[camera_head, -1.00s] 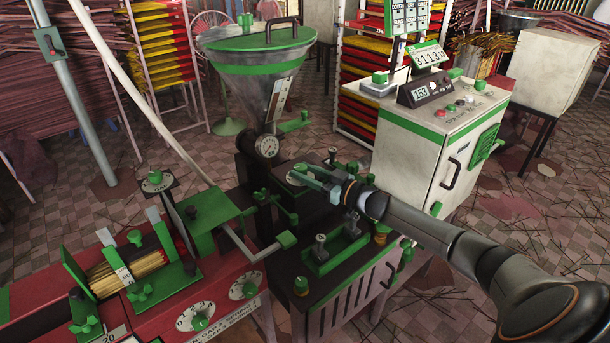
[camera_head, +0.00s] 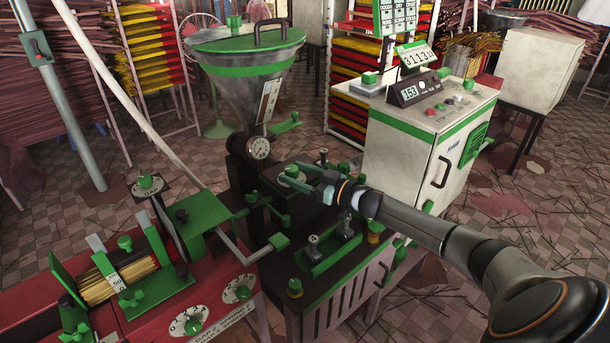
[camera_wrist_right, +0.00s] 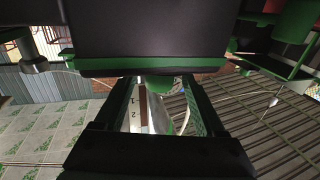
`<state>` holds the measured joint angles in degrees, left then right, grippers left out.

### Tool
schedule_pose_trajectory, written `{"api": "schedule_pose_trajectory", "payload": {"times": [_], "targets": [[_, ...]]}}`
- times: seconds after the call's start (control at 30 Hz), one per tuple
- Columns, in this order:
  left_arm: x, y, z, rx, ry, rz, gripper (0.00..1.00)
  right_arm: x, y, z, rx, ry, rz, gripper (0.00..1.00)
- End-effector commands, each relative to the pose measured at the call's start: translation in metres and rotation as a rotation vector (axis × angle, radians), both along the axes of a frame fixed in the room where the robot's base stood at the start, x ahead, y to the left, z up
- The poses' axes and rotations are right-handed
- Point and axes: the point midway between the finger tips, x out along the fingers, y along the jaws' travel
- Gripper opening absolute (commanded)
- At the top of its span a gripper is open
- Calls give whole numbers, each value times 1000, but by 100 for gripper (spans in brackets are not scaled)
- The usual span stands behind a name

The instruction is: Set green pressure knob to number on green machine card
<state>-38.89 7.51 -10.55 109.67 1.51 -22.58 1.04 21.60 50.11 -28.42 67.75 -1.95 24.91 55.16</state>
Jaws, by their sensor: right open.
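My right gripper (camera_head: 298,178) is open at a pale round dial on the dark top of the green machine (camera_head: 270,150). In the right wrist view, a green knob (camera_wrist_right: 160,84) shows between the two fingers (camera_wrist_right: 157,112), partly hidden by the dark wrist housing. The white dial face (camera_wrist_right: 140,115) below it carries the figures 1 and 2. I cannot tell whether the fingers touch the knob, or read its setting. A white card with dark print (camera_head: 397,14) stands above the cabinet; its numbers are too small to read. My left gripper is out of view.
A pressure gauge (camera_head: 259,148) and a green-rimmed hopper (camera_head: 248,45) stand behind the dial. A white cabinet (camera_head: 425,135) with displays is to the right. A red machine (camera_head: 150,318) with more green knobs is at the lower left.

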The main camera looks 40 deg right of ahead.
Motion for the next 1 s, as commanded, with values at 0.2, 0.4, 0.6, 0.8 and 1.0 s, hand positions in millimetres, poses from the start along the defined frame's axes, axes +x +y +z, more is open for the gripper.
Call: {"api": "schedule_pose_trajectory", "payload": {"times": [0.2, 0.4, 0.6, 0.8, 1.0], "targets": [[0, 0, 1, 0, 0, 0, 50, -19, -7, -2, 0, 4, -1, 72], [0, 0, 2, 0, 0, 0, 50, -47, -17, -1, 0, 4, 1, 72], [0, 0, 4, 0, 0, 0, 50, -73, -26, -1, -3, 4, 1, 72], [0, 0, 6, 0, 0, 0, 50, -96, -35, -1, 0, 4, 1, 72], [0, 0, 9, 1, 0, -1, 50, -111, -41, 0, -1, 2, 1, 72]]}}
